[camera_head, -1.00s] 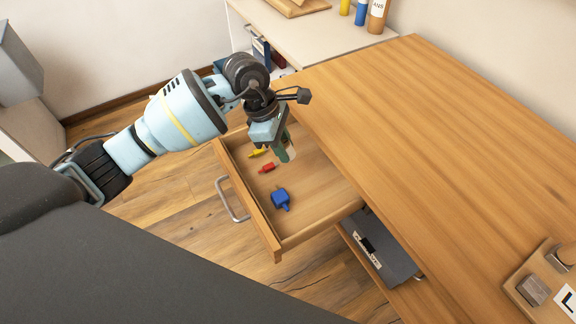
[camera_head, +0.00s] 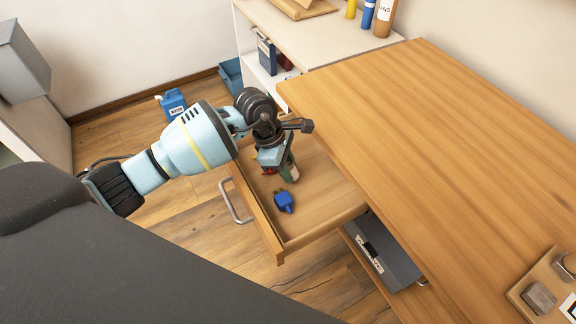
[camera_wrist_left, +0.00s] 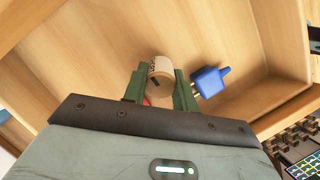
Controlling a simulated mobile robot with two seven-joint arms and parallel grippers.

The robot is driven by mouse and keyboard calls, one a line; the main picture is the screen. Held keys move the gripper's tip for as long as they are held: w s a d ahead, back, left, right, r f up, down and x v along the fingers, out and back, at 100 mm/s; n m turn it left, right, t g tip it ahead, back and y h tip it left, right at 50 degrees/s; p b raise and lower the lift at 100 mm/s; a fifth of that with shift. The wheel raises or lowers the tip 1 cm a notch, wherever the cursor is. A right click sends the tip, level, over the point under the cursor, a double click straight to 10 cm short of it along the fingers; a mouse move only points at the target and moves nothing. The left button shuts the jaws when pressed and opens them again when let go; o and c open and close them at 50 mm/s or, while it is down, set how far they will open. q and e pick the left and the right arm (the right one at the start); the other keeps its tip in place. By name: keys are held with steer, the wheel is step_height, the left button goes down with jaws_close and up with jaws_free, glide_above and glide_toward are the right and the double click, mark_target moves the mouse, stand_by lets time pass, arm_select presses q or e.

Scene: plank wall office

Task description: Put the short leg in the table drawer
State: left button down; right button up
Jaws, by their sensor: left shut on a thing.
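The table drawer (camera_head: 326,207) is pulled open at the left side of the wooden table. My left gripper (camera_head: 287,170) points down into the drawer, over its far part. In the left wrist view its green fingers (camera_wrist_left: 159,88) are shut on a short pale wooden cylinder with dark markings, which looks like the short leg (camera_wrist_left: 160,67). The head view mostly hides the leg behind the fingers. I cannot tell whether it touches the drawer floor. My right gripper is out of view.
A blue piece (camera_head: 284,201) lies in the drawer close to the gripper, with a red piece (camera_head: 268,171) partly hidden by it. The front of the drawer is clear. A board with a grey block (camera_head: 538,297) sits on the tabletop at lower right.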

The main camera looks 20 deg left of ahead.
arm_select(q)
steer(key=shift+f, duration=0.2)
steer(key=c, duration=1.1)
jaws_free()
steer(key=v, duration=1.2)
steer(key=shift+r, duration=0.15)
